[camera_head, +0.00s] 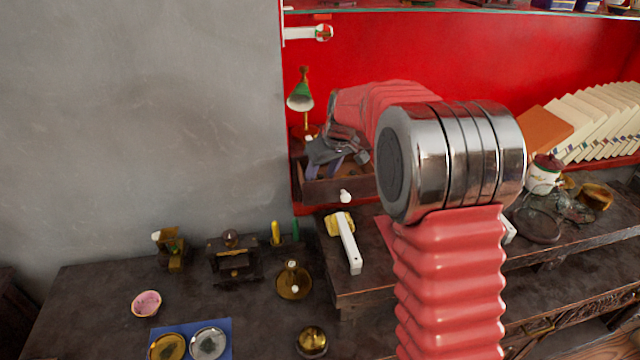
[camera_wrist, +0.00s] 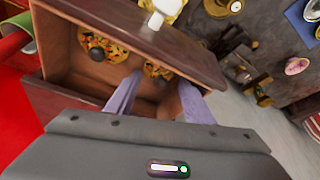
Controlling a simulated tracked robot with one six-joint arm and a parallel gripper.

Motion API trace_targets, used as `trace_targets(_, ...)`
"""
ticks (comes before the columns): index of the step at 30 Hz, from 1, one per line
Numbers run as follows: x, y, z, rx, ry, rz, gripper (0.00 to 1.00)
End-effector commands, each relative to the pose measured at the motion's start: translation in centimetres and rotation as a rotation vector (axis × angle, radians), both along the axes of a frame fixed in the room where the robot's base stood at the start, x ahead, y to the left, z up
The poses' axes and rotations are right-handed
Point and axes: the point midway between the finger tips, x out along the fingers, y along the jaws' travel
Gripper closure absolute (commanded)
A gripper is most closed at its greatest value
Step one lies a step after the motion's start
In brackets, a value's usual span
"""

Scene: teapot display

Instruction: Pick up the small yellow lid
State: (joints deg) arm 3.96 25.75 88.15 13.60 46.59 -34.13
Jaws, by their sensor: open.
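Two yellow patterned lids with dark knobs lie in a wooden drawer (camera_wrist: 72,70) in the wrist view. The larger-looking lid (camera_wrist: 108,42) is at the left. The smaller-looking yellow lid (camera_wrist: 153,68) lies further right, near the drawer's front wall, and is partly hidden. My gripper (camera_wrist: 160,79) is open, its two purple-grey fingers reaching into the drawer on either side of the smaller lid. I cannot tell whether they touch it. In the head view my gripper (camera_head: 328,170) is over the drawer (camera_head: 340,190); the lids are not clear there.
The drawer walls stand close around my fingers. A white-handled object (camera_head: 348,243) lies on the shelf in front of the drawer. A green-shaded lamp (camera_head: 301,98) stands behind it at the left. Glass ware (camera_head: 540,222) stands at the right. Small brass objects sit on the lower table (camera_head: 90,290).

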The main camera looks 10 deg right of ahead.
Motion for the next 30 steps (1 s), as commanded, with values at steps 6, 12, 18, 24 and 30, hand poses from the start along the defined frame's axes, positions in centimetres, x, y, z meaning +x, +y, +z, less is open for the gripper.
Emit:
trace_targets(6, 0.25, 0.1, -0.62, 0.0, -0.001, 0.0, 0.52)
trace_targets(12, 0.24, 0.09, -0.61, 0.0, 0.0, 0.0, 0.52)
trace_targets(18, 0.24, 0.07, -0.6, -0.001, 0.0, 0.0, 0.52)
trace_targets(24, 0.23, 0.05, -0.6, -0.001, 0.0, 0.0, 0.65)
trace_targets(30, 0.24, 0.05, -0.58, 0.0, -0.001, 0.0, 0.78)
